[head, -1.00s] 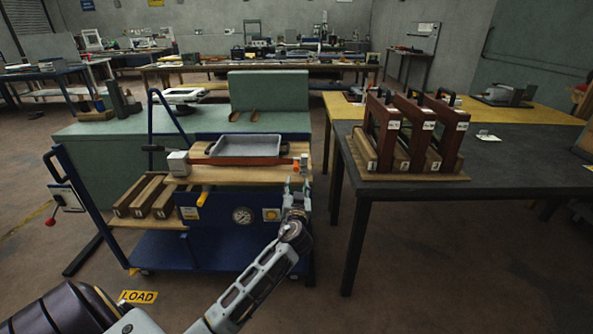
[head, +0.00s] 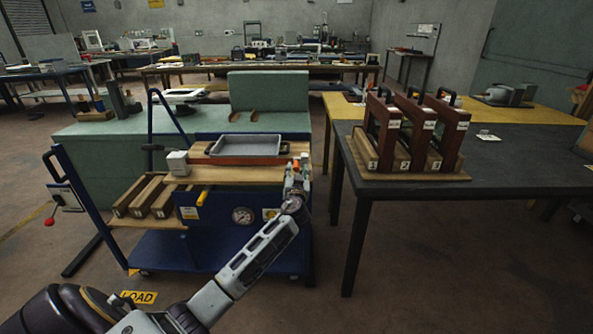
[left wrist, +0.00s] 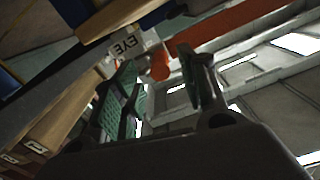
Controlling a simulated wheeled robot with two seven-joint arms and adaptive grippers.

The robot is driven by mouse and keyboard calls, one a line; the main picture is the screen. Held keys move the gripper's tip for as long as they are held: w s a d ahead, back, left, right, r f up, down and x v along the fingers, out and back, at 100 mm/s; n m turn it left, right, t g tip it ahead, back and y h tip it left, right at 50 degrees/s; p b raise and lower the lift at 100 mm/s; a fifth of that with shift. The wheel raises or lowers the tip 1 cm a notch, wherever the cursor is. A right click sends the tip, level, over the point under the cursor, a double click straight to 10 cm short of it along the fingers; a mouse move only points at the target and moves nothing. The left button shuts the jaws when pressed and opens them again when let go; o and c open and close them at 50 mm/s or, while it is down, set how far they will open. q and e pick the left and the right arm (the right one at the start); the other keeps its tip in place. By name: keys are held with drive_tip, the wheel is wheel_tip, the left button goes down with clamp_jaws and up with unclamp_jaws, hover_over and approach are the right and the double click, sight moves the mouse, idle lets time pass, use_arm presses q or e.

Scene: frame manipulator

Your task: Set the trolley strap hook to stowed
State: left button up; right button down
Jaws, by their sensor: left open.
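The trolley (head: 215,250) stands left of centre in the head view, with a grey tray (head: 248,146) on its wooden top. An orange-red strap (head: 240,161) runs along the tray's near side, from a grey block (head: 178,163) towards the right end. My left gripper (head: 297,174) is open at the trolley's right front corner, close to the strap's right end. In the left wrist view the strap (left wrist: 240,36) passes above the open fingers, and a rounded orange end (left wrist: 160,66) shows beside a label reading EYE (left wrist: 126,44). I cannot make out the hook or any contact. My right gripper is out of view.
A dark table (head: 520,170) to the right carries several upright red-brown frames in a wooden rack (head: 400,174). Wooden blocks (head: 145,196) lie on the trolley's lower left shelf. A green bench (head: 90,150) stands behind. The floor between trolley and dark table is clear.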

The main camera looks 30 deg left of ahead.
sight(297, 165)
use_arm(q)
drive_tip(key=shift+x, duration=1.45)
clamp_jaws()
